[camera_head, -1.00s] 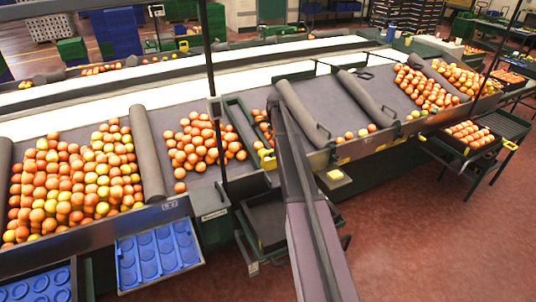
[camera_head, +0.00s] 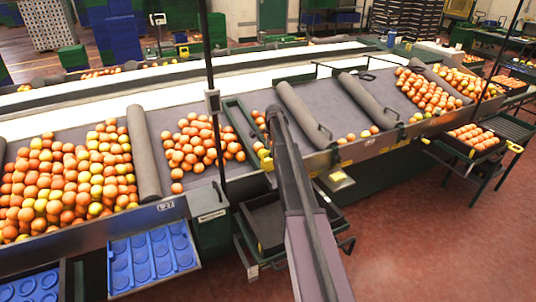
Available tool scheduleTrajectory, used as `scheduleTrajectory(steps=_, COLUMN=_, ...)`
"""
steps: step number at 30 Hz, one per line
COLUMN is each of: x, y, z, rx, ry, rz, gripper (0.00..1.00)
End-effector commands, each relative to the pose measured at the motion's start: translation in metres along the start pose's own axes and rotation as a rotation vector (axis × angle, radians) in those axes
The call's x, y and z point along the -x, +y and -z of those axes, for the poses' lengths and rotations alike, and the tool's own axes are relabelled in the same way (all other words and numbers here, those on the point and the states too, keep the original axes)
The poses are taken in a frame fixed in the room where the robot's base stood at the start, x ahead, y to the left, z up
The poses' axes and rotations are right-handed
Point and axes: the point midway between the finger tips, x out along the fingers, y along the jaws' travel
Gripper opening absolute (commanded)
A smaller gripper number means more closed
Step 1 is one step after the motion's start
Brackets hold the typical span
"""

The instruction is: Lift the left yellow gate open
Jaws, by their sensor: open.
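A small yellow part (camera_head: 266,163) shows at the near end of a narrow green frame (camera_head: 240,128) on the sorting table, just left of my arm. My arm partly covers that area, so I cannot tell whether this part is a gate or how far it is lifted. A second yellow piece (camera_head: 337,178) is on the table's front edge, right of my arm. My arm reaches up from the bottom middle to the green frame. I cannot make out my gripper's fingers at its far end, nor any contact.
Oranges lie on the sloped grey table (camera_head: 300,72) on both sides of my arm. Grey rollers (camera_head: 143,155) divide it. A dark upright post (camera_head: 213,100) stands left of my arm. A blue tray (camera_head: 150,262) sits below left. Red floor is open at the lower right.

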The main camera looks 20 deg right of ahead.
Motion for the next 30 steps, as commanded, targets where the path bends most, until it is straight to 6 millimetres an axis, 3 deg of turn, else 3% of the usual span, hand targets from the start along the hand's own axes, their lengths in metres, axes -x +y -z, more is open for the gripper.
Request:
scheduleTrajectory(steps=9, x=-0.019, y=0.000, z=0.000, rx=0.000, ry=0.000, rz=0.000, gripper=0.54)
scheduleTrajectory(steps=23, x=-0.021, y=0.000, z=0.000, rx=-0.001, ry=0.000, rz=0.000, gripper=0.54)
scheduleTrajectory(steps=28, x=-0.021, y=0.000, z=0.001, rx=-0.001, ry=0.000, rz=0.000, gripper=0.06)
scheduleTrajectory(steps=30, x=-0.021, y=0.000, z=0.001, rx=-0.001, ry=0.000, rz=0.000, gripper=0.00)
